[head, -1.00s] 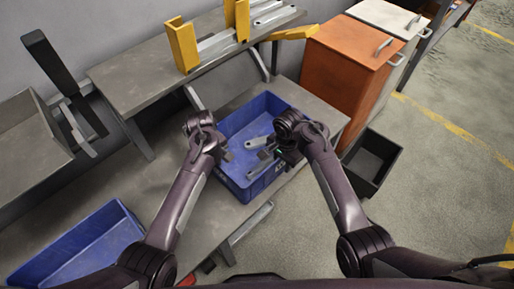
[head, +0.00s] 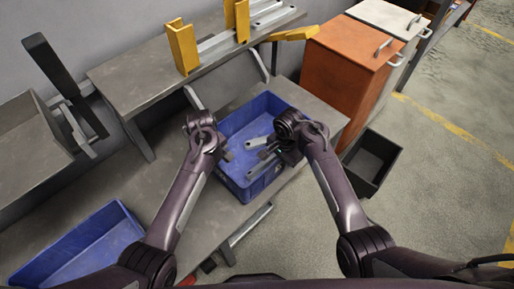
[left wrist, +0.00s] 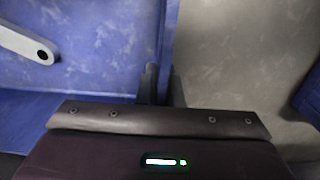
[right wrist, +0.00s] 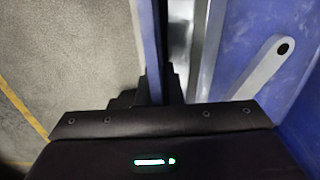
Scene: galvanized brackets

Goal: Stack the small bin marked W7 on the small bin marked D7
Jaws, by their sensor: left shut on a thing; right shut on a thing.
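A blue bin (head: 236,122) with grey metal brackets (head: 258,141) in it is at the middle of the head view, on or just above the bench. My left gripper (head: 227,156) is shut on its left wall, which shows in the left wrist view (left wrist: 168,40). My right gripper (head: 282,152) is shut on its right wall, which shows in the right wrist view (right wrist: 150,40). Another blue bin (head: 122,232) sits on the bench at lower left and looks empty. I cannot read W7 or D7 on either bin; my arms hide parts of the held one.
The grey bench (head: 185,228) is bare between the two bins. A raised shelf (head: 130,80) with yellow brackets (head: 183,46) stands behind. An orange cabinet (head: 345,60) and a black open box (head: 372,160) are at right. A grey tray (head: 28,140) is at far left.

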